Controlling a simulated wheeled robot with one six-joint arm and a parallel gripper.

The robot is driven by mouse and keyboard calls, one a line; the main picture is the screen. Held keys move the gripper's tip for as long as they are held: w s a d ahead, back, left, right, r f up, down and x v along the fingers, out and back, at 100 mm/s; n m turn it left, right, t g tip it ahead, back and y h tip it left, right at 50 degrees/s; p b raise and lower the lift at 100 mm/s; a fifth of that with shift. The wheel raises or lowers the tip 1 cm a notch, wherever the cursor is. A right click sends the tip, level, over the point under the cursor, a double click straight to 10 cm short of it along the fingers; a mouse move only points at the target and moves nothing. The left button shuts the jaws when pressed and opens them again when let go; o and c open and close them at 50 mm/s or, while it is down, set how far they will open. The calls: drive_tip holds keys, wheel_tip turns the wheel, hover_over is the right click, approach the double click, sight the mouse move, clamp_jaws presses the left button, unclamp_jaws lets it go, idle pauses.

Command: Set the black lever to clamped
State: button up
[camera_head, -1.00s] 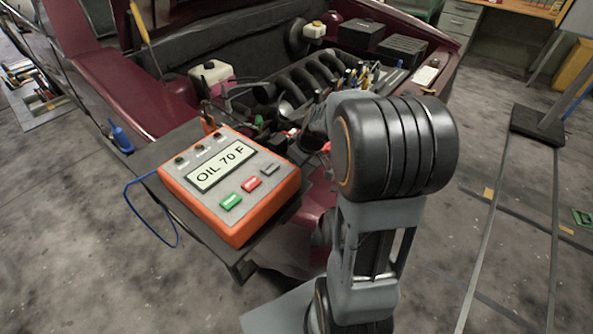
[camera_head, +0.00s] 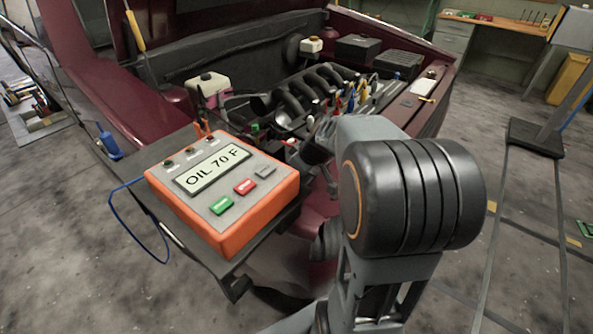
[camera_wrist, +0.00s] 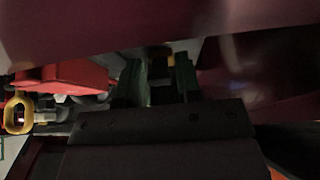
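I cannot pick out the black lever for certain in either view. My gripper (camera_wrist: 160,78) shows at the middle of the dark wrist view. Its two fingers stand apart, with a gap between them and nothing clearly held. A small dull brown-yellow shape (camera_wrist: 160,54) lies beyond the gap; I cannot tell what it is. In the head view my arm reaches toward the front of the engine bay (camera_head: 290,100), and its bulky joint hides much of what lies behind. The gripper is hard to make out there.
An orange tester (camera_head: 222,190) reading "OIL 70 F" sits on a dark shelf at the car's front. The wrist view shows a red box-like part (camera_wrist: 65,75) and a yellow ring (camera_wrist: 18,113) at left, with maroon bodywork (camera_wrist: 130,20) close above.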

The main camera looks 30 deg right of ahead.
drive_tip(key=shift+o, duration=1.4)
drive_tip(key=p+v, duration=0.2)
drive_tip(key=v, duration=1.1)
drive_tip(key=shift+s+r+p, duration=0.3)
drive_tip(key=shift+p, duration=0.05)
drive_tip(key=shift+d, duration=0.1)
